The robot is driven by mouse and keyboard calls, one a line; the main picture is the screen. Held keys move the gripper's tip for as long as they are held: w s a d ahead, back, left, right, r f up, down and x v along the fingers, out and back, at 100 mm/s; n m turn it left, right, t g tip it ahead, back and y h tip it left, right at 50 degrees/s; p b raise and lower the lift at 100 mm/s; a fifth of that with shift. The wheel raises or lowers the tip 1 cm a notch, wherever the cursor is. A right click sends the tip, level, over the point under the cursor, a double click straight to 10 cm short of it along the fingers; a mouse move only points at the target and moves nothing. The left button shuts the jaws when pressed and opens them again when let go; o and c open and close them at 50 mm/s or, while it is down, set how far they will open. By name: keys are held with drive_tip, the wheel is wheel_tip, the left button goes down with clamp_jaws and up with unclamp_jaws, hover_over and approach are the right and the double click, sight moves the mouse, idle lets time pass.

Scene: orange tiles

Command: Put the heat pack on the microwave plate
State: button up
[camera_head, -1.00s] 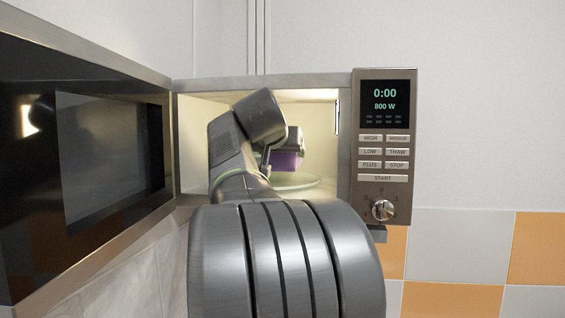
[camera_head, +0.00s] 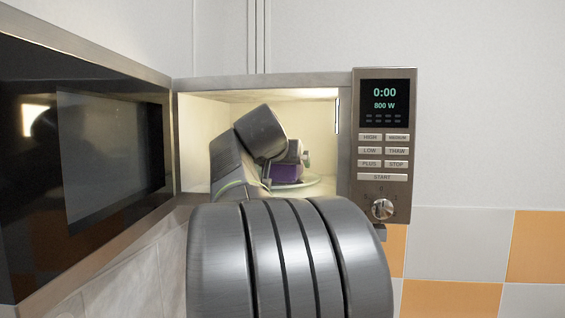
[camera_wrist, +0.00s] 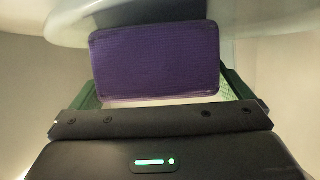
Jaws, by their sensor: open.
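The purple heat pack (camera_head: 285,173) is inside the microwave, at the glass plate (camera_head: 313,184). In the wrist view the heat pack (camera_wrist: 155,60) is a purple rectangle in front of my gripper (camera_wrist: 160,95), with green finger parts at its left and right. The pale rim of the plate (camera_wrist: 75,30) curves across the top of that view. My gripper is open around the heat pack. It also shows in the head view (camera_head: 290,165), reaching into the cavity, mostly hidden by my arm. I cannot tell whether the heat pack fully rests on the plate.
The microwave door (camera_head: 90,150) stands open at the left. The control panel (camera_head: 385,140) with a knob is on the right and reads 0:00. The cavity walls (camera_head: 200,130) close in around my arm. White and orange tiles (camera_head: 450,300) cover the wall.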

drive_tip(key=shift+r, duration=0.2)
drive_tip(key=b+v, duration=0.2)
drive_tip(key=v, duration=1)
drive_tip(key=shift+f, duration=0.1)
